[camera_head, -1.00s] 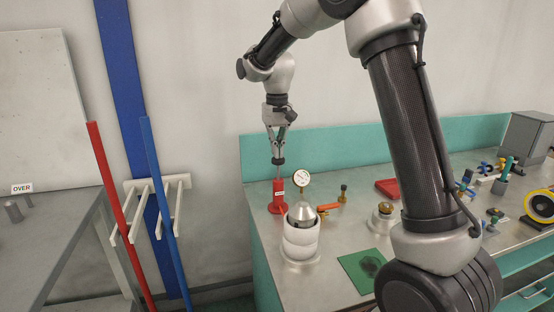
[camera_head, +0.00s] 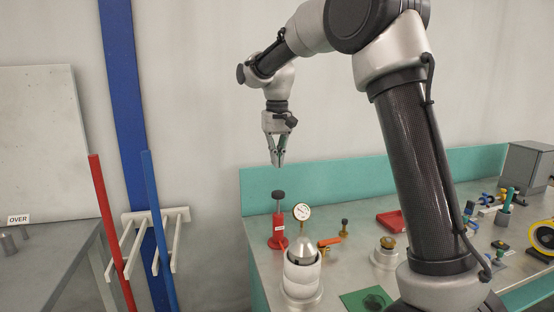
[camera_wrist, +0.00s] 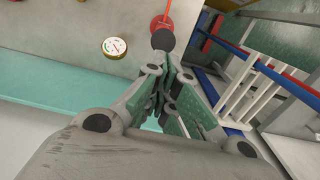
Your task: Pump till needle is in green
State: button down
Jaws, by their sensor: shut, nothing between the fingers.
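The red pump (camera_head: 279,232) stands upright on the bench with its thin rod raised and a dark round knob (camera_head: 278,195) on top. The knob also shows in the wrist view (camera_wrist: 163,40), just beyond my fingertips. A white round gauge (camera_head: 301,212) stands right of the pump; it shows in the wrist view (camera_wrist: 114,47) too. Its needle and any green zone are too small to read surely. My gripper (camera_head: 279,165) points down, shut and empty, above the knob with a clear gap between them.
A white cylinder (camera_head: 301,277) with a grey conical top stands in front of the gauge. An orange-handled valve (camera_head: 329,241) is to its right. A red tray (camera_head: 391,222) and a green mat (camera_head: 366,301) lie farther right. A teal backboard (camera_head: 340,182) runs behind.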

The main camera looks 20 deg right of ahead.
dwell(0.4)
notch_tip(320, 180, up, 7)
send_over(278, 190)
jog(key=shift+w+f, duration=0.2)
notch_tip(278, 190, down, 14)
jog(key=shift+f, duration=0.1)
dwell(0.5)
jog(key=shift+f, duration=2.3)
